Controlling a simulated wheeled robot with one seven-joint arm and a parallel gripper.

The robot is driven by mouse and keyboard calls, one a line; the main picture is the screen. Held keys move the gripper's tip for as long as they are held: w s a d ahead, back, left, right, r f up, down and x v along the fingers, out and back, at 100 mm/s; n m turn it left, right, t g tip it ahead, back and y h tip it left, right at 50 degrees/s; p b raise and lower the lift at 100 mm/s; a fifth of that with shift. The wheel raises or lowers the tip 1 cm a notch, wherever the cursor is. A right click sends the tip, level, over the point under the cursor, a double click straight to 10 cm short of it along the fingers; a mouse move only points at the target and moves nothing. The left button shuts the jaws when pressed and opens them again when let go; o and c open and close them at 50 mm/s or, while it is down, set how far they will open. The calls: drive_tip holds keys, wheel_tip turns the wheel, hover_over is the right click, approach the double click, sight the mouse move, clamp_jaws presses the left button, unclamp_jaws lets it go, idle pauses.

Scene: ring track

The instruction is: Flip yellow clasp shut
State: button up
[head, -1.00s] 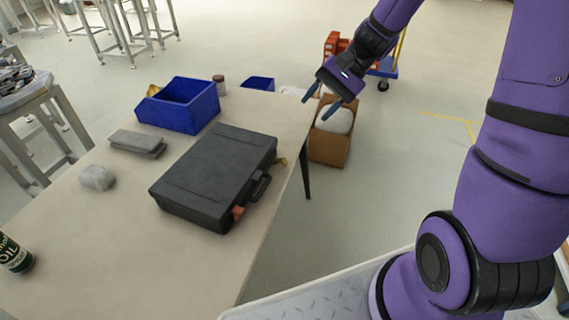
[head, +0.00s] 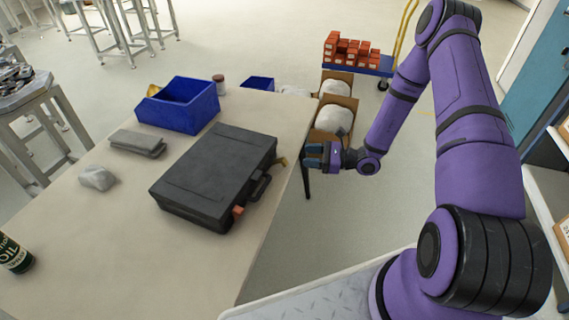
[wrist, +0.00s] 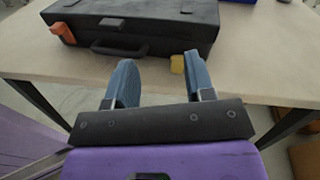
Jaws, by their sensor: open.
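A closed dark grey case (head: 212,178) lies flat on the table, its handle side facing my arm. The yellow clasp (head: 281,162) sticks out from that side, beyond the handle, at the far end. In the wrist view the yellow clasp (wrist: 177,64) shows low on the case front, between my fingertips in the picture and closer to the right one. An orange clasp (head: 238,211) is at the near end of the same side, left of the handle in the wrist view (wrist: 63,32). My gripper (head: 308,155) is open and empty, just off the table edge, pointing at the case, apart from the clasp.
The table (head: 130,240) also holds a blue bin (head: 180,110), a grey block (head: 137,143), a pale lump (head: 97,179) and an oil can (head: 14,254). Cardboard boxes (head: 330,137) stand on the floor behind my gripper. The table's front edge lies below my fingers.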

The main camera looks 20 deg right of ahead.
sight(287, 164)
wheel_tip(287, 164, down, 8)
drive_tip(key=d+m+t+h, duration=0.1)
drive_tip(key=m+t+h, duration=0.1)
drive_tip(key=m+t, duration=0.25)
drive_tip(key=shift+g, duration=0.35)
drive_tip(key=x, duration=1)
drive_tip(key=shift+w+r, duration=0.1)
drive_tip(key=shift+w, duration=0.05)
drive_tip(key=shift+c, duration=0.5)
drive_tip(key=shift+a, duration=0.1)
clamp_jaws()
